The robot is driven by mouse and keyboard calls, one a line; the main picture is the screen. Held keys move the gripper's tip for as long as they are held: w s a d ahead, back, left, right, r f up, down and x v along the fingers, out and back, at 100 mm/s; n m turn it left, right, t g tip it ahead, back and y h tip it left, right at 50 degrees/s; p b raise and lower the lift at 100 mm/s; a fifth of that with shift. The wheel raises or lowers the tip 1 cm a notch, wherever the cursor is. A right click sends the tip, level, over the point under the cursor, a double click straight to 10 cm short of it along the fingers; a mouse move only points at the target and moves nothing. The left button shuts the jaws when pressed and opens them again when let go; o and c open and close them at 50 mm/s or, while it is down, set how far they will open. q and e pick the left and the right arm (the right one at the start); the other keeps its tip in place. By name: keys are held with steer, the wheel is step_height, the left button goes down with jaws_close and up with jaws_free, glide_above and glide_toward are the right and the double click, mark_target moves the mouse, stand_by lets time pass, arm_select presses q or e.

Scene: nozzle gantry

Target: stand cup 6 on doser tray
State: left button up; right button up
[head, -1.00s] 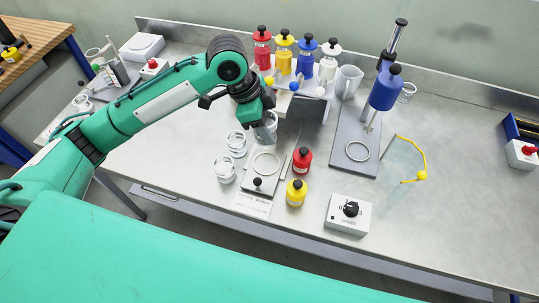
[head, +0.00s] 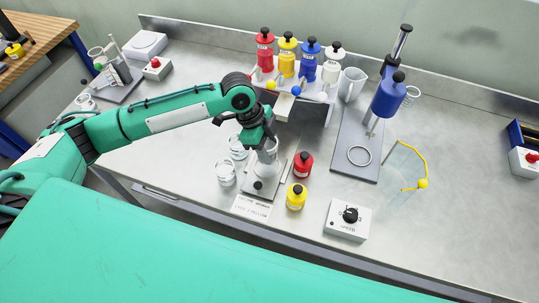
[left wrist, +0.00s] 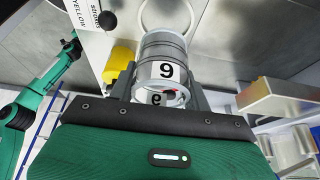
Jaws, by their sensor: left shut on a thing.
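My left gripper (head: 264,143) is shut on clear cup 6 (head: 268,157), which is roughly upright in the head view. In the left wrist view the cup (left wrist: 163,52) sits between the fingers of the gripper (left wrist: 160,95), and its label reads like a 6 or 9. The cup is over the metal tray (head: 262,190) with a black knob, in front of the bottle rack. The cup and gripper hide most of the tray's ring. I cannot tell whether the cup's base touches the tray. My right gripper is not in view.
Two clear cups (head: 226,172) (head: 237,147) stand just left of the tray. A red bottle (head: 303,164) and a yellow bottle (head: 296,197) stand close on its right. The bottle rack (head: 314,88) is behind. A blue-headed stand (head: 388,97) has another ringed plate.

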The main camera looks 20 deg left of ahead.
arm_select(q)
step_height(320, 180, down, 6)
steer(key=shift+r+p, duration=0.25)
steer(key=shift+p, duration=0.25)
steer(key=shift+f, duration=0.15)
steer(key=shift+f, duration=0.1)
steer(key=o, duration=1.1)
steer(key=shift+o, duration=0.2)
